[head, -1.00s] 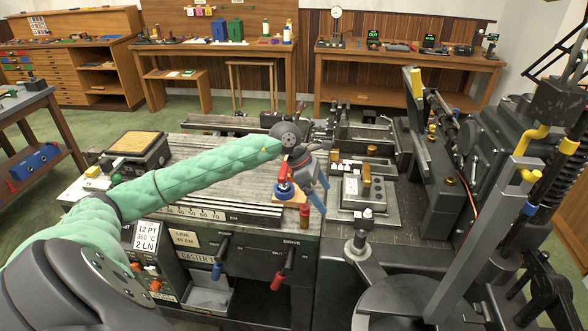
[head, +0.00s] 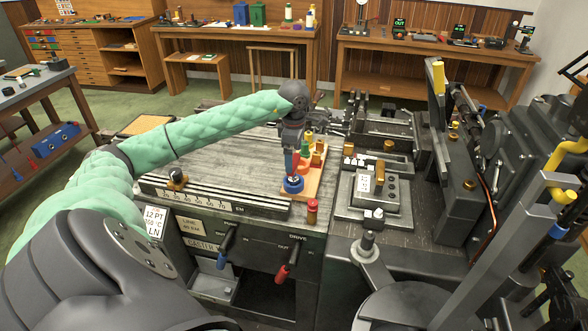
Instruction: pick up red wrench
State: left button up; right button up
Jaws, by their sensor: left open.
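A red upright piece (head: 295,168), which looks like the red wrench, stands in a round blue base (head: 293,185) at the near end of a wooden board (head: 313,180). My left gripper (head: 291,170) points down over the blue base. Its fingers are open around or just in front of the red piece; I cannot tell which. The gripper hides much of the red piece. My right gripper is not in view.
Green and orange pieces (head: 305,150) stand on the board behind the gripper. A small red jar (head: 312,211) stands at the front edge. Machine blocks (head: 364,186) lie to the right. The slatted bed (head: 225,165) to the left is mostly clear.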

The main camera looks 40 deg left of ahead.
aim_at(294, 161)
pick_arm(q)
notch_tip(294, 161, down, 3)
jog(key=shift+r, duration=0.2)
jog(key=shift+f, duration=0.5)
jog(key=shift+c, duration=0.2)
jog(key=c, duration=0.7)
jog(key=shift+r, duration=0.35)
notch_tip(294, 161, up, 4)
jog(key=shift+a+f, duration=0.1)
jog(key=w+d+r+p, duration=0.1)
jog(key=d+r, duration=0.1)
jog(key=d, duration=0.1)
jog(key=w+d+r+p, duration=0.1)
jog(key=d+r, duration=0.1)
jog(key=d, duration=0.2)
jog(key=w+d+r, duration=0.1)
jog(key=d+r, duration=0.1)
jog(key=d, duration=0.2)
jog(key=shift+d+r+p, duration=0.15)
jog(key=shift+r+p, duration=0.15)
jog(key=shift+p, duration=0.1)
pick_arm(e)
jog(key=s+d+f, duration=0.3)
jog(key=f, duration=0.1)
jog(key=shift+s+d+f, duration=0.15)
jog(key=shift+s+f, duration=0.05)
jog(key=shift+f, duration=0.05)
